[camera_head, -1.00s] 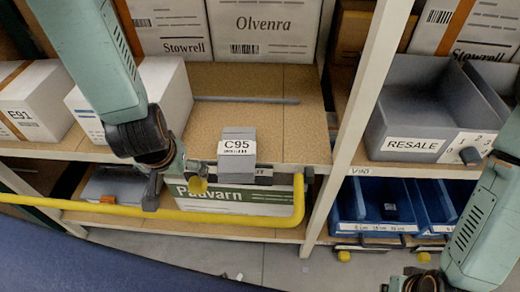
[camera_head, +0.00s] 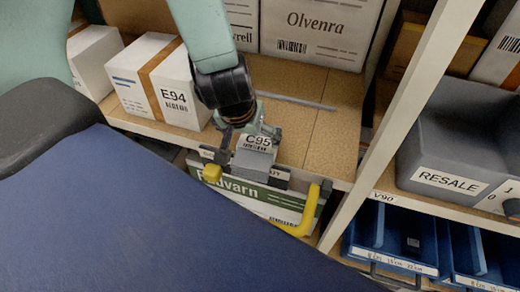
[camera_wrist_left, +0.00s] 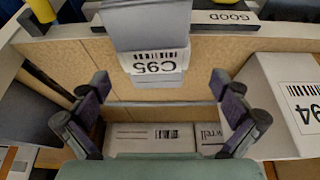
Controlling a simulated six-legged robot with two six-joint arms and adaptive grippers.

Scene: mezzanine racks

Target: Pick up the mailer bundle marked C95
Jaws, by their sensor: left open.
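The mailer bundle marked C95 (camera_head: 257,143) is a grey block with a white label at the shelf's front edge. In the left wrist view the bundle (camera_wrist_left: 150,30) shows upside down, its label facing the camera. My left gripper (camera_head: 252,128) is over the shelf front, by the bundle, and partly covers it in the head view. In the left wrist view the left gripper (camera_wrist_left: 160,84) is open and empty. Its fingers are spread wider than the bundle, which shows ahead, between their lines. I cannot tell whether any finger touches it. My right gripper is not in view.
A white box marked E94 (camera_head: 165,88) stands left of the gripper. A rack post (camera_head: 395,110) and grey RESALE bin (camera_head: 450,155) are to the right. A yellow rail end (camera_head: 306,215) sticks up before the shelf. Bare shelf board (camera_head: 320,125) lies right of the bundle.

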